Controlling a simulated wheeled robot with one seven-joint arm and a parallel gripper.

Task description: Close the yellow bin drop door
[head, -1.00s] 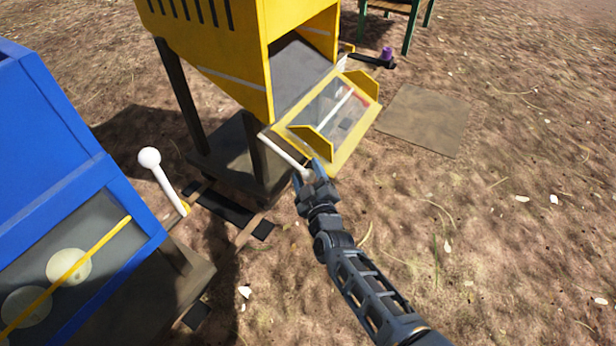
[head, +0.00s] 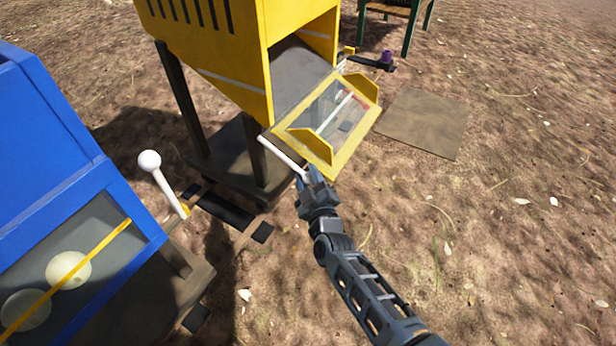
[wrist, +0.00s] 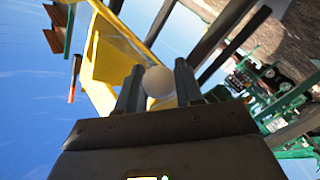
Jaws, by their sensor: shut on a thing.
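The yellow bin (head: 225,60) stands on dark legs at the top middle of the head view. Its drop door (head: 330,118), a yellow frame with a clear panel, hangs open and slopes outward to the right. A white lever (head: 281,157) runs beside the door's lower left. My gripper (head: 312,180) is at the lever's near end, just below the door. In the wrist view my gripper (wrist: 158,80) is shut on the lever's round white knob (wrist: 158,82), with a finger on each side. Yellow panels of the bin (wrist: 108,60) show behind it.
A blue bin (head: 60,150) stands at the left, with a white ball-topped lever (head: 160,178) beside it. A flat square plate (head: 425,120) lies on the ground right of the door. Green legs (head: 411,28) stand at the back. The ground at right is clear.

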